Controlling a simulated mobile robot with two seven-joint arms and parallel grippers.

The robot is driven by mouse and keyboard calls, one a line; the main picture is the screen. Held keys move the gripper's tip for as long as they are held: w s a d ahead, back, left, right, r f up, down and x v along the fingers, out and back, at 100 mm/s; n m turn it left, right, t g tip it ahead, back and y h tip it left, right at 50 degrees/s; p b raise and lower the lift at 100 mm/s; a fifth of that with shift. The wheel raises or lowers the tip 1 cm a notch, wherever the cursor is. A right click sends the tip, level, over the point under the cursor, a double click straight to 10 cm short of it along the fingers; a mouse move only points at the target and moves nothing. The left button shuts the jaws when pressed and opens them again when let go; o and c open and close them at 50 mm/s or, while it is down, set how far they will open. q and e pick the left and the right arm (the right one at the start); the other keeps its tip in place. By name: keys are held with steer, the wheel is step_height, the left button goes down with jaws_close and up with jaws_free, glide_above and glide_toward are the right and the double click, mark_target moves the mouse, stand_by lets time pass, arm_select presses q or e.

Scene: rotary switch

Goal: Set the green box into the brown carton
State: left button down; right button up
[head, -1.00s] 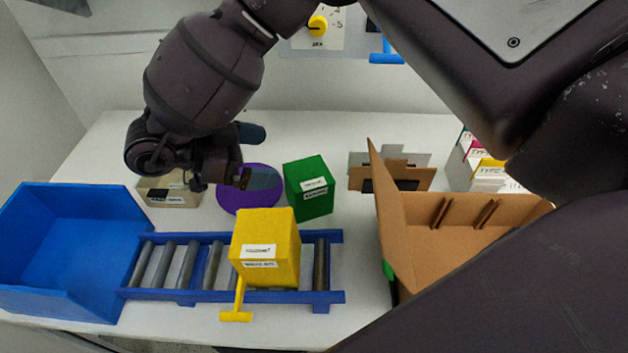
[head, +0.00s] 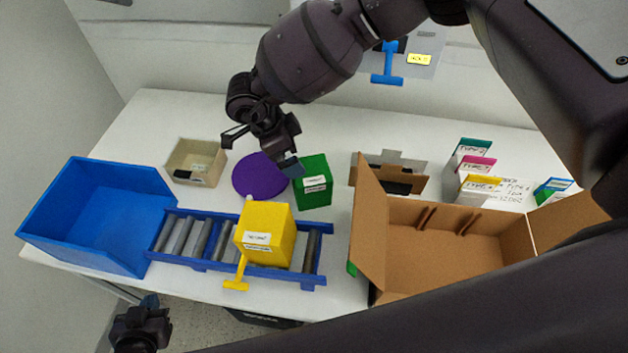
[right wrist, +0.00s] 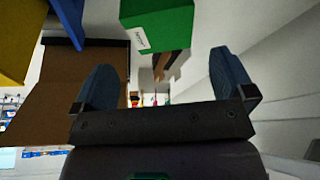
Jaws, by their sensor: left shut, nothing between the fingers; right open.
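The green box (head: 313,182) stands upright on the white table behind the roller rack; it also shows at the top of the right wrist view (right wrist: 158,22). The brown carton (head: 440,250) stands open at the right; the part of its inside that shows is empty. My right gripper (head: 278,155) is open and empty above the table, just left of the green box and over the purple disc. Its two spread fingers show in the right wrist view (right wrist: 165,85), with the green box beyond them. My left gripper (head: 149,305) is shut and empty at the lower left, off the table's front edge.
A yellow box (head: 266,232) sits on the blue roller rack (head: 190,236), in front of the green box. A blue bin (head: 95,215), a beige tray (head: 195,160) and a purple disc (head: 258,177) are to the left. Grey-brown cardboard (head: 390,175) stands behind the carton.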

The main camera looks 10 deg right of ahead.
mark_target(310, 170)
steer(key=x, duration=0.4)
steer(key=shift+d+f, duration=0.15)
steer(key=shift+d, duration=0.05)
steer(key=shift+d+p+x, duration=0.15)
steer(key=shift+p+x, duration=0.3)
steer(key=shift+x, duration=0.9)
steer(key=shift+d+p+x, duration=0.15)
steer(key=shift+p+x, duration=0.3)
steer(key=shift+x, duration=0.9)
steer(key=c, duration=0.8)
step_height(310, 170, up, 20)
steer(key=shift+r+b, duration=0.2)
steer(key=shift+b, duration=0.75)
steer(key=shift+c, duration=0.2)
